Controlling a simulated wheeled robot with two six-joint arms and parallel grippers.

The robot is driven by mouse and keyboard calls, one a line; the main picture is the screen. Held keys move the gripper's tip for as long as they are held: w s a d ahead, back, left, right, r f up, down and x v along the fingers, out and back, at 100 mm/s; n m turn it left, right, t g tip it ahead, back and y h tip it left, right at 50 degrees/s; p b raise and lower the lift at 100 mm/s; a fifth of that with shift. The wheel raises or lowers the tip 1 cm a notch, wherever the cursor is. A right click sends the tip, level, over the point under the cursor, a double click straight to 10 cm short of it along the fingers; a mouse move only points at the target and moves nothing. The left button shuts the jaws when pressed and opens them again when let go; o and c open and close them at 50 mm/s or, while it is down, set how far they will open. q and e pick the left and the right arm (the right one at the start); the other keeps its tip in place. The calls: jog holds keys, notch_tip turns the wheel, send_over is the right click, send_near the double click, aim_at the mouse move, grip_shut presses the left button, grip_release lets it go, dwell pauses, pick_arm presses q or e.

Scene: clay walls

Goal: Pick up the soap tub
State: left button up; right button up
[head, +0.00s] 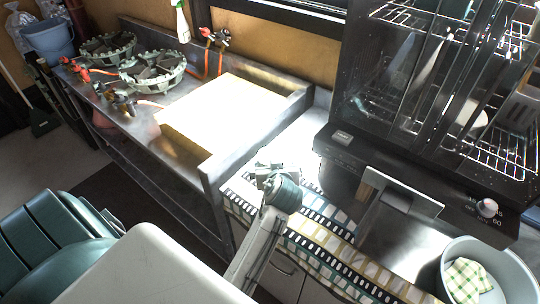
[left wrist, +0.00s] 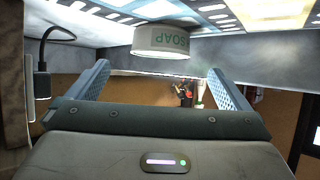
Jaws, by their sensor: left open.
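In the head view my left gripper (head: 268,172) is over the counter's left end, by the patterned runner. I cannot clearly make out the tub there; the gripper may hide it. My right gripper is in neither view.
A black glass-fronted oven (head: 440,90) with racks stands at the right. A metal workbench (head: 190,150) with burners runs to the left, with a raised edge near the gripper.

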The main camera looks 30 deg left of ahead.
pick_arm(q)
jog(key=shift+w+a+f, duration=0.15)
jog(key=shift+w+a, duration=0.2)
jog(key=shift+w+a+f, duration=0.2)
jog(key=shift+w+f, duration=0.05)
jog(key=p+x, duration=0.2)
jog(key=x, duration=0.3)
jog(key=shift+w+a+f, duration=0.15)
jog(key=shift+a+f, duration=0.05)
jog(key=shift+f, duration=0.05)
jog(key=shift+d, duration=0.1)
jog(key=shift+c, duration=0.7)
jog(key=shift+r, duration=0.1)
jog(key=c, duration=1)
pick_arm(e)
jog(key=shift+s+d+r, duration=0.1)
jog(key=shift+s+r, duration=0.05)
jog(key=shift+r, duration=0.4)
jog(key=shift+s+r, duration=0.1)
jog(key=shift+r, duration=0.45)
